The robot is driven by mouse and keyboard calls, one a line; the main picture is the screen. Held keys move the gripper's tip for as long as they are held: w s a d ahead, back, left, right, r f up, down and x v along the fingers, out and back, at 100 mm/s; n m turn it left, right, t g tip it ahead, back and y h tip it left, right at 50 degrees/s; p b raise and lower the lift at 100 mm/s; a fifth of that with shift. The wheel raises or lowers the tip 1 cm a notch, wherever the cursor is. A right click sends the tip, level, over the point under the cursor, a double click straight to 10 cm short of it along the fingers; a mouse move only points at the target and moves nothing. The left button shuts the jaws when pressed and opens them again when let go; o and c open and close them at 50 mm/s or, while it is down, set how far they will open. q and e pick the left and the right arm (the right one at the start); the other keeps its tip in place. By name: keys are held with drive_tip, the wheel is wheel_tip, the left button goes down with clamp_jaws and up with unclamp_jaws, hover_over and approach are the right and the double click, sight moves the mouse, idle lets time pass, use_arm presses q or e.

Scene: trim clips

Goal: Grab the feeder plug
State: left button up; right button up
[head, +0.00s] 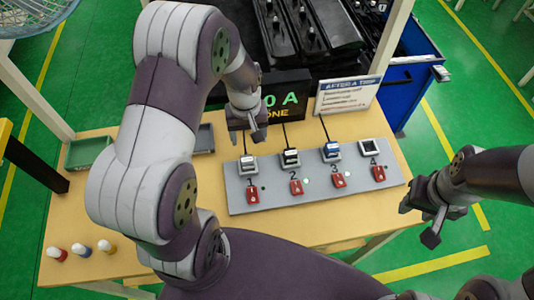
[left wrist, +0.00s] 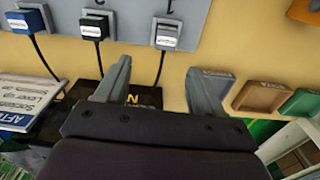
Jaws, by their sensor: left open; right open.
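A grey panel (head: 275,195) on the table carries numbered positions. A white plug (head: 248,164) sits at 1, a black plug (head: 290,158) at 2 and a blue plug (head: 330,152) at 3, each with a dark cable; position 4 (head: 369,147) holds no plug. I cannot tell which is the feeder plug. In the left wrist view the white plug (left wrist: 167,34), black plug (left wrist: 93,27) and blue plug (left wrist: 18,21) line the top. My left gripper (head: 250,137) is open and empty, above the table behind the white plug. My right gripper (head: 432,222) is open and empty, right of the table.
Red switches (head: 296,187) stand in front of the plugs. Behind are a dark display (head: 285,92) and a white sign (head: 347,95). A green tray (head: 88,152) and a grey tray (head: 203,140) lie at the left. Several small capped pieces (head: 82,250) stand front left.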

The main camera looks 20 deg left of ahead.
use_arm(q)
drive_tip(key=p, duration=0.1)
hover_over(247, 160)
drive_tip(key=f, duration=0.4)
drive_tip(key=shift+s+d+f, duration=0.25)
drive_tip(key=shift+d+f, duration=0.1)
drive_tip(key=shift+d, duration=0.05)
drive_tip(key=f, duration=0.2)
drive_tip(key=f+p, duration=0.1)
drive_tip(key=f, duration=0.2)
drive_tip(key=a+f+p, duration=0.1)
drive_tip(key=f, duration=0.1)
drive_tip(key=shift+w+f, duration=0.3)
drive_tip(key=shift+f, duration=0.05)
drive_tip(key=c, duration=1.1)
use_arm(e)
drive_tip(key=r, duration=0.3)
drive_tip(key=shift+s+r, duration=0.25)
drive_tip(key=shift+r, duration=0.1)
